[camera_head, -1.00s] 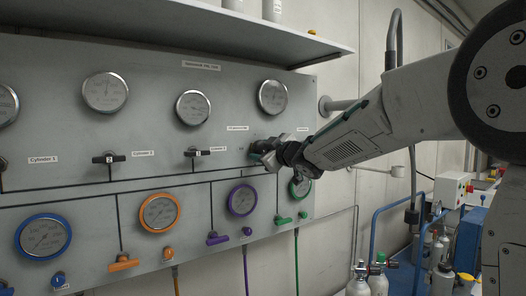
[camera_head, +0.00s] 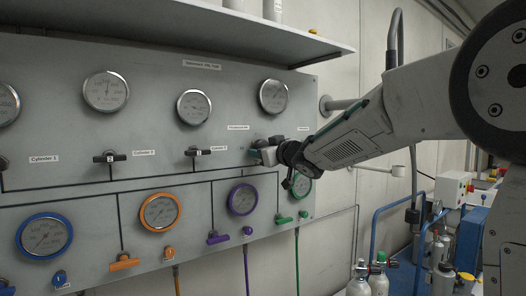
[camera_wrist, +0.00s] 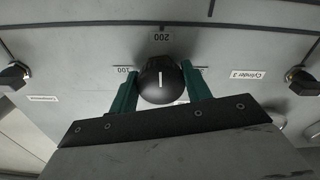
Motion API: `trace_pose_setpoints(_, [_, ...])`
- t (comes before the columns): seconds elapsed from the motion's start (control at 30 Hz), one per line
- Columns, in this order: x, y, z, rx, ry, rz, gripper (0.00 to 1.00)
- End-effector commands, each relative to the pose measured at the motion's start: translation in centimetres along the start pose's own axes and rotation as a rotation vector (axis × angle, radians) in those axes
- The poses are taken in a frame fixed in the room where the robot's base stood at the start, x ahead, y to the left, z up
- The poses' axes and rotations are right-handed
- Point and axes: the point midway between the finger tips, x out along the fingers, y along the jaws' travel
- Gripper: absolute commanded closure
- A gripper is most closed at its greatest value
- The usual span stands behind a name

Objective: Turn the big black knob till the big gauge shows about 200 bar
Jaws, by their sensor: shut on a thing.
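The big black knob (camera_wrist: 160,84) sits in the middle of the wrist view, between the green fingers of my gripper (camera_wrist: 158,72), which is shut on it. In the camera_head view my gripper (camera_head: 264,154) is at the panel and largely hides the knob. A large round gauge (camera_head: 273,96) is just above it; its needle is too small to read.
The grey panel (camera_head: 60,120) carries more round gauges and small black valves, such as one at Cylinder 2 (camera_head: 110,158). Coloured-rim gauges and handles are below, including a green-rimmed gauge (camera_head: 303,184) under my wrist. A shelf (camera_head: 180,28) juts out above.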

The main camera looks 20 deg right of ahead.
Motion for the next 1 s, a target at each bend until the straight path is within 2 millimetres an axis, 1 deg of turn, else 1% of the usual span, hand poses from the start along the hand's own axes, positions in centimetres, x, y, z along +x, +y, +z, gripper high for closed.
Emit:
trace_pose_setpoints(0.23, [0.0,0.1,0.1,0.000,-0.002,0.001,0.75])
trace_pose_setpoints(0.27, [0.0,0.1,0.1,0.000,-0.002,0.001,0.46])
trace_pose_setpoints(0.3, [0.0,0.1,0.1,-0.001,-0.002,0.001,0.35])
trace_pose_setpoints(0.33, [0.0,0.1,0.1,-0.001,-0.001,0.001,0.30])
trace_pose_setpoints(0.57, [0.0,0.0,0.0,-0.001,-0.001,0.001,0.30])
trace_pose_setpoints(0.67, [-0.4,0.1,0.0,-0.001,0.000,0.001,0.30])
trace_pose_setpoints(0.77, [-1.5,0.1,-0.1,-0.001,0.000,0.002,0.30])
trace_pose_setpoints(1.0, [-5.7,0.1,0.0,-0.001,0.000,0.003,0.30])
